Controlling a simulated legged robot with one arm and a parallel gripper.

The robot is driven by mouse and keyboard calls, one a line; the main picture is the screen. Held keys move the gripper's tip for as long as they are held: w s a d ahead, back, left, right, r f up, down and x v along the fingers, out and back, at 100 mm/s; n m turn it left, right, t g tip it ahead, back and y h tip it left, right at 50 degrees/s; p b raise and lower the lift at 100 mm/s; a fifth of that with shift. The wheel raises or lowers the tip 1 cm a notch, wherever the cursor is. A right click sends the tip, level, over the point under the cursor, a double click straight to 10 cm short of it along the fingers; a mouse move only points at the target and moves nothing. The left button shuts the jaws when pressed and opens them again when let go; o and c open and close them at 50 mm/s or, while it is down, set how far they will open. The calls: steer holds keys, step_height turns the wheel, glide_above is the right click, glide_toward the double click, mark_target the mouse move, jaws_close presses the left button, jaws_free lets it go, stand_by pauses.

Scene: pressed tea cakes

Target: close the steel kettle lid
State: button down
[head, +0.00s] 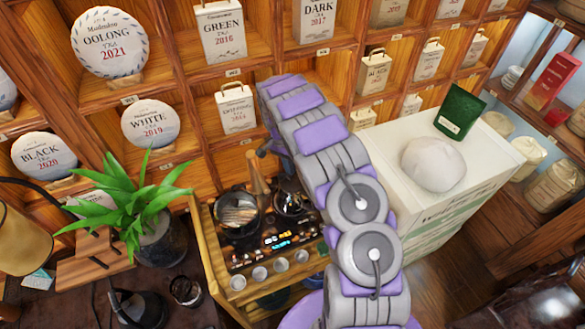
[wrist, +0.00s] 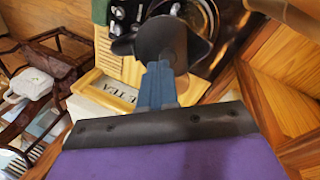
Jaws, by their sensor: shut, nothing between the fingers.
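Two shiny round vessels stand on the dark panel of the wooden tea stand in the head view: a left one (head: 237,217) with a silvery top, and a right one (head: 291,201) partly beside my arm. I cannot tell for sure which is the steel kettle, or how its lid sits. My gripper (head: 268,148) is above and behind them, mostly hidden by my arm. In the wrist view my gripper (wrist: 158,72) has its blue fingers together and empty. A dark curved piece (wrist: 180,42) lies just beyond the fingertips; whether they touch is unclear.
A potted plant (head: 143,211) stands left of the tea stand (head: 218,282). A white box stack (head: 400,170) with a pale wrapped cake (head: 433,164) and a green packet (head: 459,112) stands right. Shelves (head: 165,80) with tea cakes close off the back.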

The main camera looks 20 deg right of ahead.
steer(key=shift+w+a+f+g+h+b, duration=0.3)
steer(key=shift+w+f+g+b, duration=0.2)
steer(key=shift+f+g+b, duration=0.2)
steer(key=shift+w+f+b, duration=0.1)
steer(key=shift+b, duration=0.2)
steer(key=shift+w+a+f+b, duration=0.15)
steer(key=shift+w+f+b, duration=0.05)
steer(key=shift+b, duration=0.1)
steer(key=v, duration=0.7)
steer(key=shift+r, duration=0.2)
